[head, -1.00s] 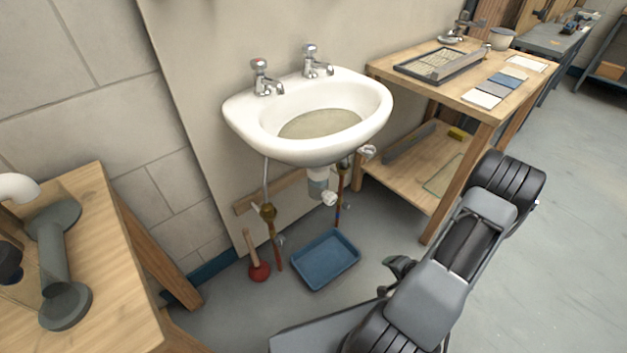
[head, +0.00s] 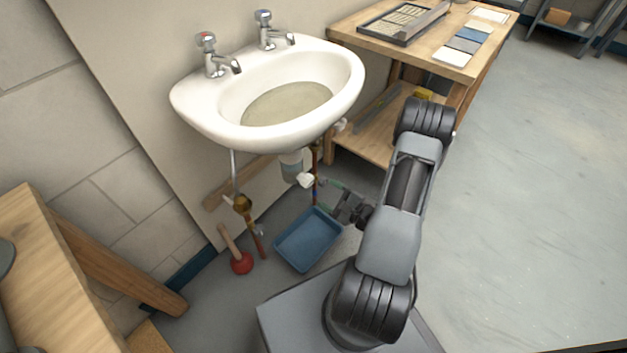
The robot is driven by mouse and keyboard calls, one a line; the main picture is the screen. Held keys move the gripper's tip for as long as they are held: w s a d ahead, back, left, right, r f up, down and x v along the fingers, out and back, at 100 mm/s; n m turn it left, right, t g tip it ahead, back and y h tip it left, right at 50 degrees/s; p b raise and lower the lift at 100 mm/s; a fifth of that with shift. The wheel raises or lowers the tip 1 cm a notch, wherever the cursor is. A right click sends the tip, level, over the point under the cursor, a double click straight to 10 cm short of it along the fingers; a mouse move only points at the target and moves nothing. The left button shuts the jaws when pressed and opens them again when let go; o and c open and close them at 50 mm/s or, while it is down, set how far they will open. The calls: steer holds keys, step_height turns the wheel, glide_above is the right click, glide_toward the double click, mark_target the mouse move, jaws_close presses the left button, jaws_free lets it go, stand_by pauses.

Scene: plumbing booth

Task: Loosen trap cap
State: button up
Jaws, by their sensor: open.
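The white sink (head: 268,94) hangs on the wall panel with murky water in its bowl. Below it the grey trap (head: 291,166) hangs down, with a white cap-like fitting (head: 305,180) at its lower right. Which part of the trap is the cap is too small to tell for sure. My gripper (head: 334,192) is under the sink, to the right of the trap and above the right edge of the blue tray. Its jaws are open and empty, pointing left toward the trap, with a visible gap to the white fitting.
The blue tray (head: 308,239) lies on the floor below the trap. A wooden workbench (head: 470,62) is at the right, another wooden table (head: 75,275) at the left.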

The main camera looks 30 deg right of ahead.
mark_target(311, 183)
steer(key=b+x, duration=0.2)
steer(key=x, duration=0.6)
steer(key=shift+w+a, duration=0.1)
steer(key=shift+w, duration=0.25)
